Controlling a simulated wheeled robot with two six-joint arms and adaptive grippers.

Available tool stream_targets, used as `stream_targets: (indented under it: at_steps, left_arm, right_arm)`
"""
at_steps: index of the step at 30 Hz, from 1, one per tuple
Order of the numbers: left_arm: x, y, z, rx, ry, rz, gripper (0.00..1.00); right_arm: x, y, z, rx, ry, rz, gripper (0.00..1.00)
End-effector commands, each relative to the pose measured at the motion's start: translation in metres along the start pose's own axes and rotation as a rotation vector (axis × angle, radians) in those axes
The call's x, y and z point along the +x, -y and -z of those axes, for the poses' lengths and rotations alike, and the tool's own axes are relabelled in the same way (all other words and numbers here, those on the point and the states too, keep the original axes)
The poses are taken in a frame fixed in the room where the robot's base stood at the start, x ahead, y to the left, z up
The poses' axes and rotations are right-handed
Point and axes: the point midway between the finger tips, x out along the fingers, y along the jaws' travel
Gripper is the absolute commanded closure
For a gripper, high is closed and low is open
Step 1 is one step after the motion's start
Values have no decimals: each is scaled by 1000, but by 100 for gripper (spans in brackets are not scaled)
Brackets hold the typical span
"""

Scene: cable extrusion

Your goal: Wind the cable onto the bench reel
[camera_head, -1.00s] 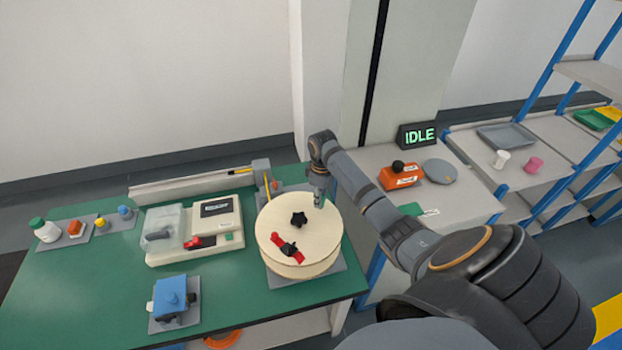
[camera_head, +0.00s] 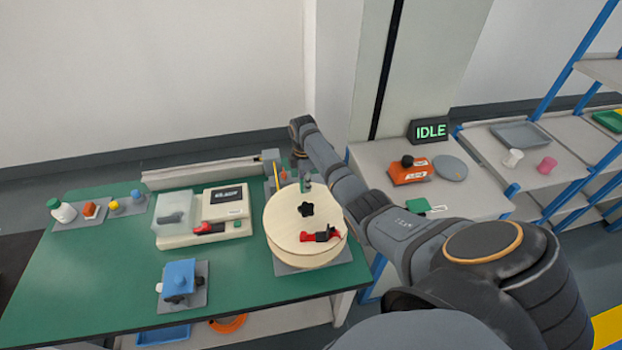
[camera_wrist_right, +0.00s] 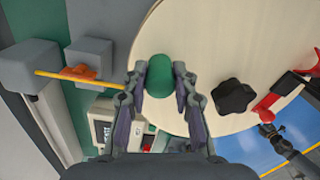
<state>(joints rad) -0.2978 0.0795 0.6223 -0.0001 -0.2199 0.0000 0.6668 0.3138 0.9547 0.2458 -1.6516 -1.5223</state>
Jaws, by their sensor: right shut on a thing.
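The bench reel (camera_head: 283,222) is a pale wooden disc at the right of the green bench, with a black star knob (camera_head: 306,209) at its centre and a red clamp (camera_head: 320,234) near its front edge. My right gripper (camera_head: 305,186) is at the reel's back edge. In the right wrist view the right gripper (camera_wrist_right: 162,95) is shut on a green handle (camera_wrist_right: 160,72) on the reel's face. The yellow cable (camera_wrist_right: 75,79) passes an orange guide (camera_wrist_right: 79,72) on a grey block towards the reel; its end on the reel is hidden. My left gripper is not in view.
A cream machine with a clear cover (camera_head: 172,211) stands left of the reel. A blue device (camera_head: 179,279) sits at the front of the bench (camera_head: 110,268). A side table (camera_head: 480,206) at the right holds an orange box (camera_head: 410,171) and an "IDLE" sign (camera_head: 428,131).

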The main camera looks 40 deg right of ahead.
Motion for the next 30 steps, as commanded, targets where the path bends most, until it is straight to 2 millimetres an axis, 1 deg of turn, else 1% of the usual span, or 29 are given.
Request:
stream_targets:
  at_steps: [3,9,25,26,30]
  left_arm:
    - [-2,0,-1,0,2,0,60]
    - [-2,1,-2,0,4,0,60]
    - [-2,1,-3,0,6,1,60]
    - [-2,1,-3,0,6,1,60]
    - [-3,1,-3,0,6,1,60]
  right_arm:
    - [0,-2,6,-55,-2,1,100]
    - [0,-3,12,-114,0,1,100]
    - [0,-4,14,-139,-1,0,100]
    - [0,-4,14,-139,-1,0,72]
    - [0,-4,14,-138,-1,0,53]
